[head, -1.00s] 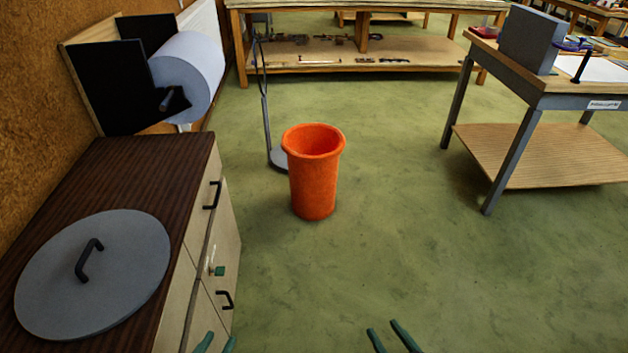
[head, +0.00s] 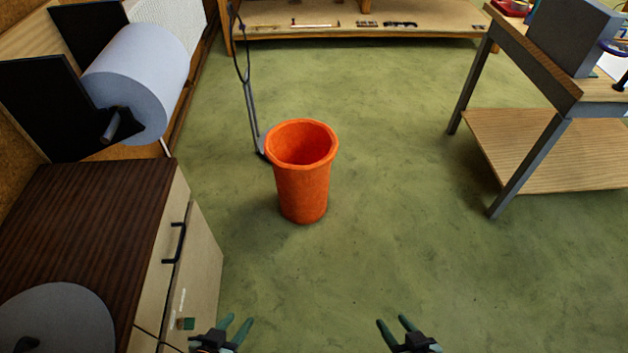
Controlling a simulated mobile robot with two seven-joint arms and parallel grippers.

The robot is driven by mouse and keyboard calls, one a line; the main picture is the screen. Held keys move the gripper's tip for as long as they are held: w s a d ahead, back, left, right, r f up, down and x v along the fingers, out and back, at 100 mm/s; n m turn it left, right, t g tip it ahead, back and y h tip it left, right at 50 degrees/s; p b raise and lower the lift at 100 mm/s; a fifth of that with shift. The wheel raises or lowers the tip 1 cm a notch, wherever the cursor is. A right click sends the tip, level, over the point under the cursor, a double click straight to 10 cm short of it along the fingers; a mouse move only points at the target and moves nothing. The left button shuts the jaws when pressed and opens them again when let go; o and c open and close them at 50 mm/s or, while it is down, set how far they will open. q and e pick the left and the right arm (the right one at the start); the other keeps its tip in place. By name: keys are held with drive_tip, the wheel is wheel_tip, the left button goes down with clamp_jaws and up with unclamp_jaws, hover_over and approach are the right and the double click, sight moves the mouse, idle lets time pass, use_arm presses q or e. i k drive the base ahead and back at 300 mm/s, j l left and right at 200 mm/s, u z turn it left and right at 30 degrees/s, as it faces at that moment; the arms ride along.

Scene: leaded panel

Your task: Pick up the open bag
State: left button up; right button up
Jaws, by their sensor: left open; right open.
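I cannot make out an open bag in the head view. An orange open-topped bin (head: 303,185) stands upright on the green floor, and its inside looks empty as far as I can see. My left gripper (head: 238,320) is open and empty at the bottom edge, beside the cabinet front. My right gripper (head: 392,320) is open and empty at the bottom edge, right of the middle. Both are apart from the bin and nearer to me than it.
A dark-topped cabinet (head: 85,225) with a round grey lid (head: 55,315) is at the left, below a paper roll (head: 140,80). A thin stand (head: 252,115) is behind the bin. A workbench (head: 545,150) stands at the right. The floor between is clear.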

sight(301, 152)
drive_tip(key=i+l, duration=0.2)
drive_tip(key=i, duration=0.15)
drive_tip(key=i+l+z, duration=0.1)
drive_tip(key=i, duration=0.3)
drive_tip(key=i+l, duration=0.3)
drive_tip(key=i+z, duration=0.05)
